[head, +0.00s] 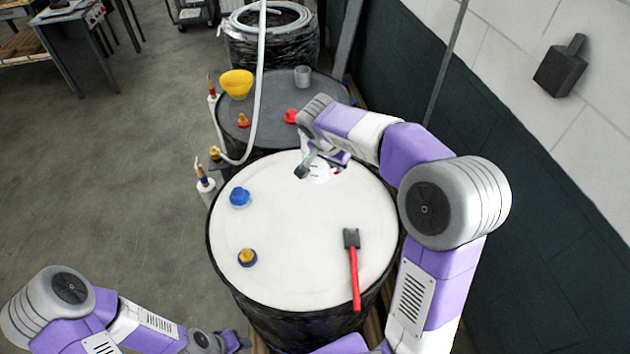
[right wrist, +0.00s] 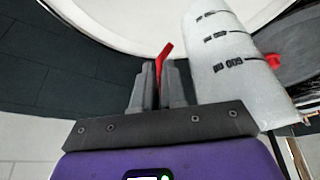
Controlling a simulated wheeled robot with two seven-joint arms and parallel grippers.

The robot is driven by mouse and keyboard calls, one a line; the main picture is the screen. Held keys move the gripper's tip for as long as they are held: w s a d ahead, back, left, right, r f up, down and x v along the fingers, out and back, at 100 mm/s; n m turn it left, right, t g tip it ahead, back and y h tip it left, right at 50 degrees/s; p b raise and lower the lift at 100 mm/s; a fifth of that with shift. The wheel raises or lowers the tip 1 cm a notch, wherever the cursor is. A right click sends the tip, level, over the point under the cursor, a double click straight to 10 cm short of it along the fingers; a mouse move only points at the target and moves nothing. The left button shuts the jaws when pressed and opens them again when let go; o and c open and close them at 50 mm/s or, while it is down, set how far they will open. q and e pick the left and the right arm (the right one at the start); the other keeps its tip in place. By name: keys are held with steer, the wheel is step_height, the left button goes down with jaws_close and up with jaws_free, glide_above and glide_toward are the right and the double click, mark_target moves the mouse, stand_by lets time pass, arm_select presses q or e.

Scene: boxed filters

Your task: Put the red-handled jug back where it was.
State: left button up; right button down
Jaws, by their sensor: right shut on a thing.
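The jug is a pale, translucent vessel with dark printed measure marks. It shows large in the right wrist view (right wrist: 222,60), to the right of the fingers. In the head view the jug (head: 320,174) is mostly hidden behind my right gripper (head: 318,160), over the far part of the white drum top (head: 300,230). In the right wrist view the gripper's fingers (right wrist: 160,72) are closed on a red strip, the jug's handle (right wrist: 165,50). I cannot tell whether the jug touches the drum top. My left gripper (head: 236,341) is low at the bottom edge, its jaws unclear.
The dark drum behind (head: 270,125) holds a yellow bowl (head: 237,83), a grey cup (head: 302,76) and red caps.

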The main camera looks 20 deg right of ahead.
step_height(320, 180, down, 9)
steer(key=shift+s, duration=0.25)
steer(key=c, duration=1.2)
jaws_free()
steer(key=v, duration=1.2)
